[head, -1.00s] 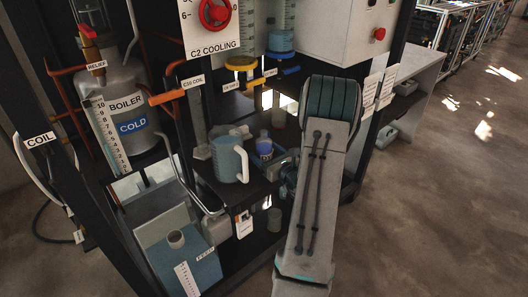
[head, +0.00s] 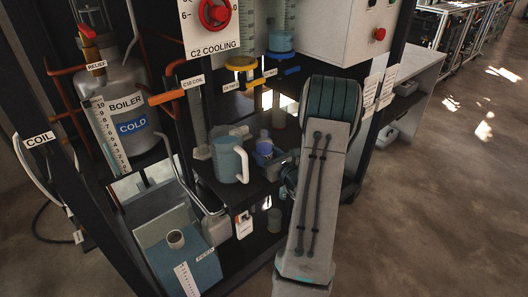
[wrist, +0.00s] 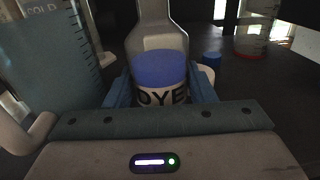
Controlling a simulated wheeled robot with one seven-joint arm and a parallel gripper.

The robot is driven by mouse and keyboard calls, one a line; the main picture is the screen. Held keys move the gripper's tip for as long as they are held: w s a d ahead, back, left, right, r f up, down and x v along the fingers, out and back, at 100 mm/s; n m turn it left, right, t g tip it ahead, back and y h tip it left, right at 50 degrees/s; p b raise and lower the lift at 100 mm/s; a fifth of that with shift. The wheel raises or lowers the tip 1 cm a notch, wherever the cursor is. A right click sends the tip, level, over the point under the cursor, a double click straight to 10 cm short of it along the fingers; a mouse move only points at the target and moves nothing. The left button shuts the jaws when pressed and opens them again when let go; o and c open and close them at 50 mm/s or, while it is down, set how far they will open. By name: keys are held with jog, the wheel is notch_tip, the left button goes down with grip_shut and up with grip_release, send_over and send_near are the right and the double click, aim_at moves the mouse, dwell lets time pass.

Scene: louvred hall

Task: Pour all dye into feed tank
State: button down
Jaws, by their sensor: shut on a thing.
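The dye bottle (head: 264,147) is a small clear bottle with blue liquid, standing upright on the dark shelf. In the wrist view the bottle (wrist: 161,68) shows its DYE label, low between the blue fingers. My gripper (wrist: 160,90) is shut on it; in the head view the gripper (head: 272,160) reaches in from the right, partly hidden by my arm. The feed tank (head: 200,271) is a blue-grey box with a FEED label at the lower left, below the shelf.
A large blue-grey jug with a white handle (head: 230,160) stands just left of the bottle; it also fills the left of the wrist view (wrist: 45,70). The boiler (head: 130,105), pipes and frame posts crowd the left.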

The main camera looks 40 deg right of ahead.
aim_at(266, 143)
jog(key=shift+r+p, duration=1.25)
jog(key=shift+r, duration=0.8)
